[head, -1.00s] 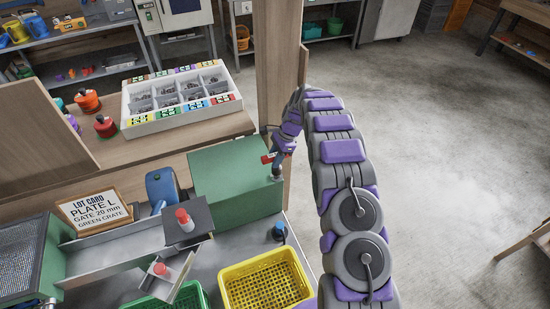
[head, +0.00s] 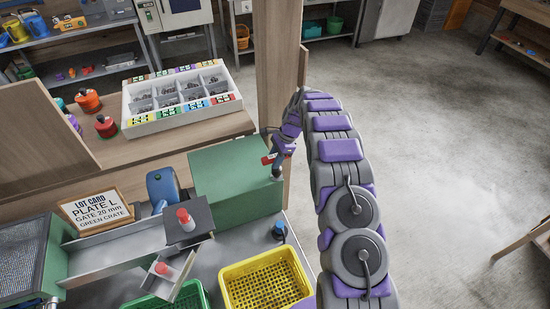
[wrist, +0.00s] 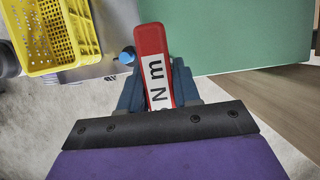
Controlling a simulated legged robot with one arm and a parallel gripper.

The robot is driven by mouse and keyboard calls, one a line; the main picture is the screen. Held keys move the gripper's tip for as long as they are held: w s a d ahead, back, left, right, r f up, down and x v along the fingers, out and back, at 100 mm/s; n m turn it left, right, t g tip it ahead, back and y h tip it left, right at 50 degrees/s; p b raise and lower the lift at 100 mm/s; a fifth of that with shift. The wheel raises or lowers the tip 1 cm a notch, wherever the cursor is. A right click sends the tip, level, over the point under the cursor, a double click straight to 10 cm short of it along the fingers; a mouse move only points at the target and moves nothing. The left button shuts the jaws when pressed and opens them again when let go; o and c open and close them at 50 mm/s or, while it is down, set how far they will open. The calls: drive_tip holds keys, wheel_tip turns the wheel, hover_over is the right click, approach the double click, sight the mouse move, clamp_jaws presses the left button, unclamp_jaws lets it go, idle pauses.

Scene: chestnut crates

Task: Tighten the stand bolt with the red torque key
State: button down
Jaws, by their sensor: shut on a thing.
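My gripper (head: 281,152) is at the right edge of the green box (head: 235,180) in the head view. It is shut on the red torque key (wrist: 152,45), which carries a white label with "Nm" on it. In the wrist view the key's red end sticks out between the fingers, towards the green box and a blue knob (wrist: 127,56). A bit of the red key (head: 268,158) also shows beside the gripper in the head view. I cannot make out the stand bolt in either view.
A yellow crate (head: 306,282) stands in front of the green box, with a green crate (head: 205,296) to its left. A lot card (head: 95,212) stands at the left. A wooden post (head: 277,60) rises behind my gripper. Open floor lies to the right.

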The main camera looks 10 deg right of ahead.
drive_tip(key=shift+f, duration=1)
drive_tip(key=shift+p, duration=0.6)
drive_tip(key=shift+r+m+p, duration=0.1)
drive_tip(key=shift+m+p, duration=0.3)
drive_tip(key=shift+m, duration=0.2)
drive_tip(key=shift+w+m+t+p, duration=0.1)
drive_tip(key=shift+m+t+p, duration=0.6)
drive_tip(key=shift+m+p, duration=0.65)
drive_tip(key=shift+m, duration=0.25)
drive_tip(key=shift+m+t+p, duration=0.3)
drive_tip(key=shift+p, duration=0.05)
drive_tip(key=shift+w+m+t+p, duration=0.1)
drive_tip(key=shift+m+t+p, duration=0.2)
drive_tip(key=shift+m+p, duration=0.7)
drive_tip(key=shift+m+t+h+p, duration=0.3)
drive_tip(key=shift+m+p, duration=0.4)
drive_tip(key=shift+p, duration=0.3)
drive_tip(key=shift+m+p, duration=0.5)
drive_tip(key=shift+p, duration=0.05)
